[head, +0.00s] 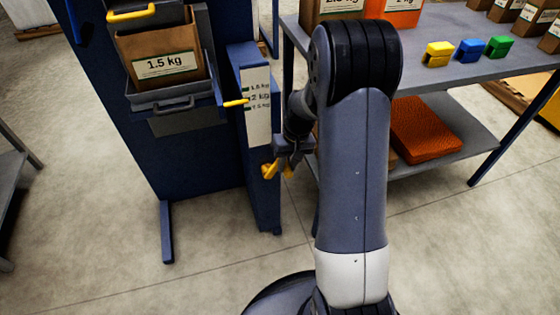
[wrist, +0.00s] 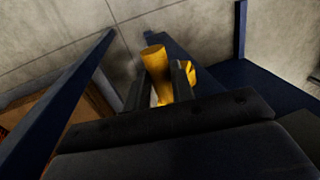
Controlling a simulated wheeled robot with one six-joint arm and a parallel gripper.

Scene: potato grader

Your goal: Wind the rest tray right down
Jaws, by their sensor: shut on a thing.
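The rest tray (head: 172,97) is a grey shelf on the blue grader (head: 200,165), with a brown 1.5 kg bag (head: 160,62) standing on it. A yellow pointer (head: 236,103) reaches the white scale (head: 258,115), close to its 2 kg line. Low on the grader's right post is a yellow crank handle (head: 270,170), which also shows in the wrist view (wrist: 156,63). My gripper (head: 286,165) is shut on this handle, one finger on each side of it. My arm hides part of the area behind it.
A grey-topped bench (head: 455,35) stands to the right with boxes and yellow, blue and green clips on it. An orange sack (head: 425,128) lies on its lower shelf. Its blue leg (head: 287,60) is close behind my gripper. The floor in front is clear.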

